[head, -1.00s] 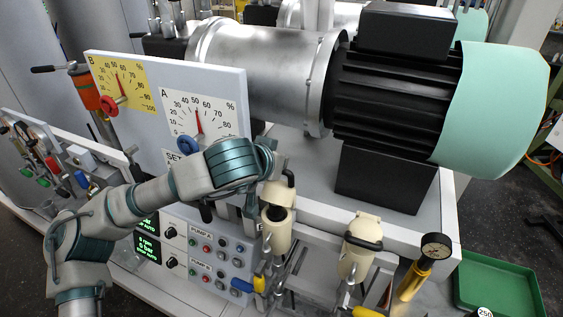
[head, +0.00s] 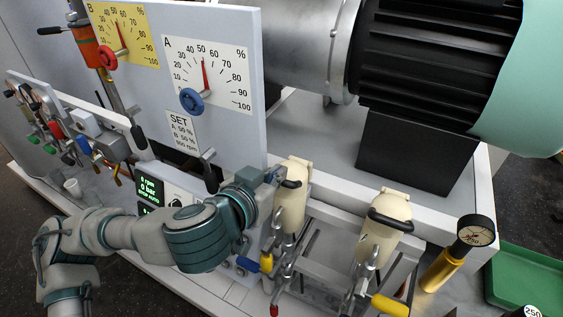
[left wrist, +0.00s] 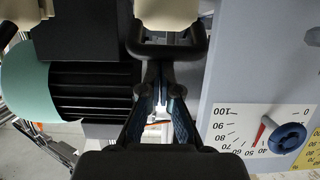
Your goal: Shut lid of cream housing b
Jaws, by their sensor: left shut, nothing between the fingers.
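Two cream housings stand at the front of the machine, and I see no letter on either. The left-hand cream housing (head: 291,212) has its cream lid (head: 297,168) down over its top, with a black handle (head: 291,184) at the front. The right-hand cream housing (head: 378,240) also looks shut, its black handle (head: 391,221) across the front. My left gripper (head: 272,177) is shut and empty, right beside the left handle. In the left wrist view its fingertips (left wrist: 160,85) are just short of the black handle (left wrist: 170,50); contact is unclear. My right gripper is out of view.
Metal toggle clamps with a yellow grip (head: 390,306) stand before the housings. A pressure gauge (head: 475,233) is at the right, beside a green tray (head: 525,275). The dial panel (head: 256,110) rises behind my left arm. The big motor (head: 430,70) fills the back.

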